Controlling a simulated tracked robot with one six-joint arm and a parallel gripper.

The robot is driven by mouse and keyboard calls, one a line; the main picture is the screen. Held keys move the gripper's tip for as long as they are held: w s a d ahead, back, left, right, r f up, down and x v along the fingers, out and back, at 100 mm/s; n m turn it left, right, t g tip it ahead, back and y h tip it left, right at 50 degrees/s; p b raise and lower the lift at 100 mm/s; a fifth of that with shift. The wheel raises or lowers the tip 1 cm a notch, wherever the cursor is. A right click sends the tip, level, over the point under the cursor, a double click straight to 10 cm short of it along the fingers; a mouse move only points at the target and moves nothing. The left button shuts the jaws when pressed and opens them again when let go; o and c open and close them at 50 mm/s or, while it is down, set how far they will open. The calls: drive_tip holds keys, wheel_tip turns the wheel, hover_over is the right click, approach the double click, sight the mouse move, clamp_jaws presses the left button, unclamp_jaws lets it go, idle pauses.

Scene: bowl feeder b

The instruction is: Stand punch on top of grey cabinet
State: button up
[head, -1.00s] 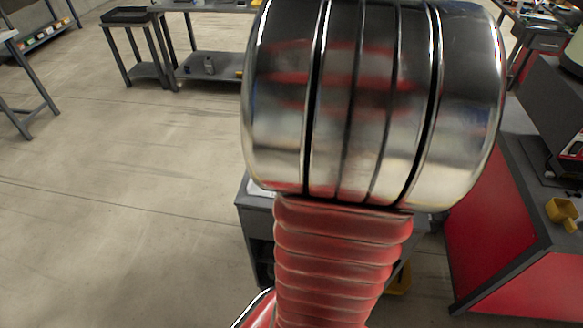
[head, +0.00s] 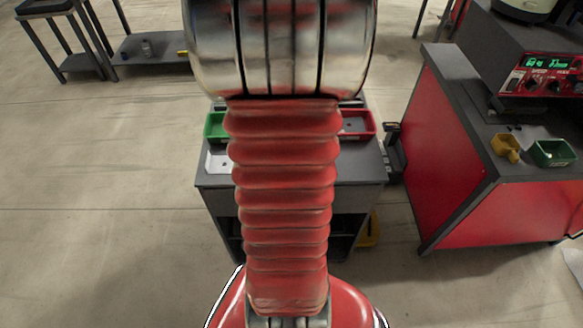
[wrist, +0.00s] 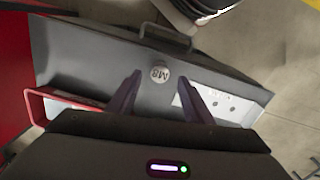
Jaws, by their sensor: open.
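The grey cabinet (head: 362,172) stands in the head view behind my arm, which hides the middle of its top. Its grey top (wrist: 85,65) fills much of the wrist view. The punch (wrist: 160,73) shows there end-on, as a round metal face marked M8. It appears to stand upright on the cabinet top, though its length and foot are hidden. My gripper (wrist: 160,81) is open, its two dark fingers on either side of the punch in the picture, with gaps visible at both sides. My gripper does not show in the head view.
A green tray (head: 214,125), a red tray (head: 358,124) and a white sheet (head: 217,161) lie on the cabinet. A dark handle (wrist: 166,36) sits at its edge. A red-sided bench (head: 450,150) with a yellow scoop (head: 506,147) stands right.

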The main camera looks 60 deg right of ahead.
drive_tip(key=shift+f, duration=0.3)
drive_tip(key=shift+w+d+f, duration=0.1)
drive_tip(key=shift+f, duration=2.5)
drive_tip(key=shift+c, duration=0.4)
clamp_jaws()
